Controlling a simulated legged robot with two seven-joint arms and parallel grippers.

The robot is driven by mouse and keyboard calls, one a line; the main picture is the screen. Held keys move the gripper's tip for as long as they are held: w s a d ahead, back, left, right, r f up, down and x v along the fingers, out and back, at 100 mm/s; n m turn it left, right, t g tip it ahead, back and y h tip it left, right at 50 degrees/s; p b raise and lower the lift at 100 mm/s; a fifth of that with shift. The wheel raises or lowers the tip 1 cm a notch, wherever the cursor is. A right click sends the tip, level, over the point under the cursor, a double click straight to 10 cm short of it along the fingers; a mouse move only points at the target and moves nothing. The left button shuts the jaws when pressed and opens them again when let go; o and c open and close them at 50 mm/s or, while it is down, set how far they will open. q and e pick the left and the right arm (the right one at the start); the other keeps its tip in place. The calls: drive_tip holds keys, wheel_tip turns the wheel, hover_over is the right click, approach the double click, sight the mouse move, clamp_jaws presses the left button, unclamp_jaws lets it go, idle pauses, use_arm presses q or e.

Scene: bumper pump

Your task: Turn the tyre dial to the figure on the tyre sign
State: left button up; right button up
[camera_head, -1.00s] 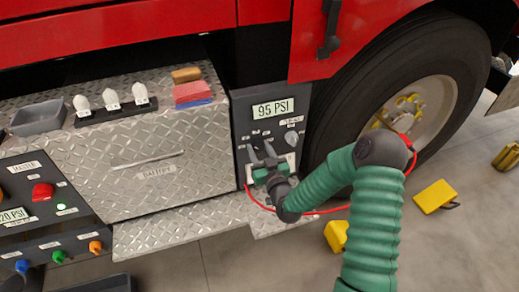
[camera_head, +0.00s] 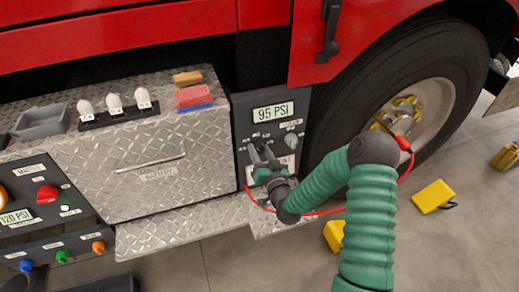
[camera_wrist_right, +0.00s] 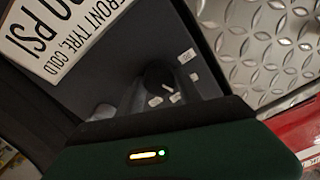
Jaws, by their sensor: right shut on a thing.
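The grey panel (camera_head: 240,105) beside the wheel carries a lit display (camera_head: 273,112) reading 95 PSI. My right gripper (camera_head: 262,150) reaches the panel's lower left and is shut on a dark round dial, mostly hidden in the head view. In the right wrist view the dial (camera_wrist_right: 157,76) lies between the dark fingers, with small white figure labels around it. The tyre sign (camera_wrist_right: 50,35) shows there, partly cut off: "0 PSI" and "FRONT TYRE, COLD" are legible, the leading figure is not clear. My left gripper is not in view.
Another knob (camera_head: 291,139) sits right of my gripper on the panel. A red hose (camera_head: 330,211) loops below my arm to the wheel (camera_head: 420,105). A metal step (camera_head: 180,228) lies below. Yellow chocks (camera_head: 433,196) stand on the floor at right.

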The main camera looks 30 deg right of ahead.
drive_tip(key=shift+d+m+p, duration=0.2)
drive_tip(key=shift+m+p, duration=0.6)
drive_tip(key=shift+m, duration=1.3)
drive_tip(key=shift+f, duration=0.1)
drive_tip(key=o, duration=1.4)
drive_tip(key=p+v, duration=0.4)
drive_tip(key=v, duration=1.3)
drive_tip(key=shift+w, duration=0.1)
drive_tip(key=shift+a, duration=0.1)
